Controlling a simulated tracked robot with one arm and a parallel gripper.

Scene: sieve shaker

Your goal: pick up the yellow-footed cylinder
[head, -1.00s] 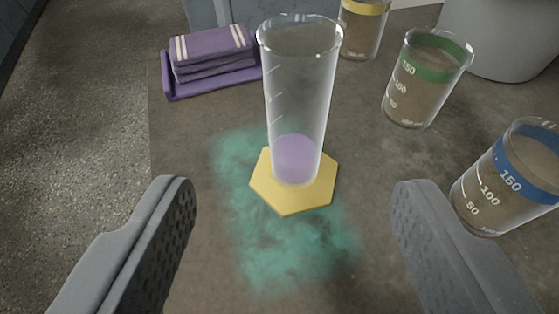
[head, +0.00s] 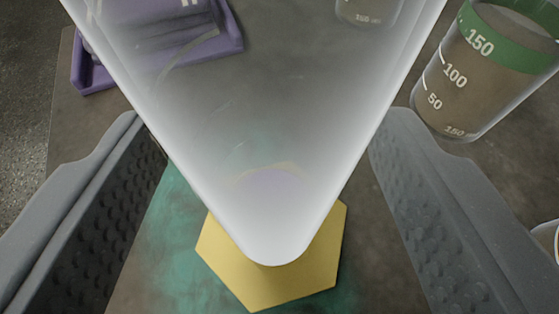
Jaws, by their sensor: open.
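The yellow-footed cylinder (head: 265,130) is a tall clear measuring cylinder that fills the middle of the head view, its top close to the camera and out of frame. A little purple shows low inside it. Its yellow hexagonal foot (head: 275,285) rests on the grey surface, on a teal stain. My gripper (head: 250,140) is open, with one grey ridged finger on each side of the cylinder. Floor shows between the lower tube and each finger, so I see no grip on it. Contact higher up cannot be told.
A beaker with a green band (head: 480,80) stands at the right, just beyond the right finger. Part of another glass (head: 368,12) shows at the top. A glass edge (head: 548,238) shows lower right.

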